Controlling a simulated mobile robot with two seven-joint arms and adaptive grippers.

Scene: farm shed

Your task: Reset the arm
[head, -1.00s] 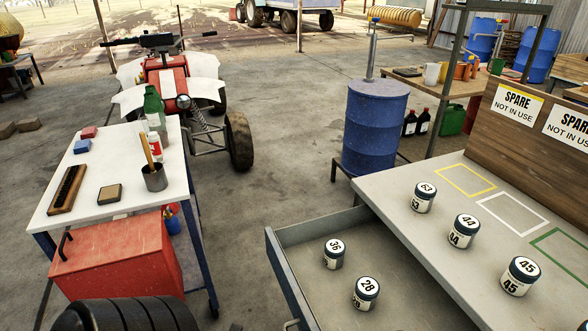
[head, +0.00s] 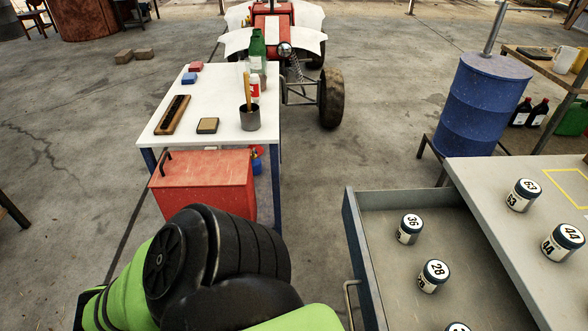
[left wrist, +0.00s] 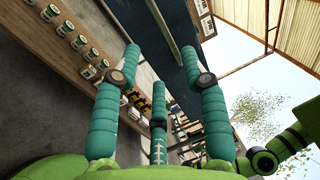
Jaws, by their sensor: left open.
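My left arm (head: 225,265), green and black, shows at the bottom of the head view in front of the red tool box; its gripper is outside that view. In the left wrist view my left gripper (left wrist: 160,68) has its teal fingers spread apart, with nothing between them. Behind the fingers are a wooden shelf edge and a dark panel.
An open grey drawer (head: 348,235) holds jars 36 (head: 410,229) and 28 (head: 433,276), with another jar cut off below. Jars 63 (head: 523,195) and 44 (head: 562,243) stand on the grey bench. A white table (head: 215,145) and red box (head: 205,185) stand left.

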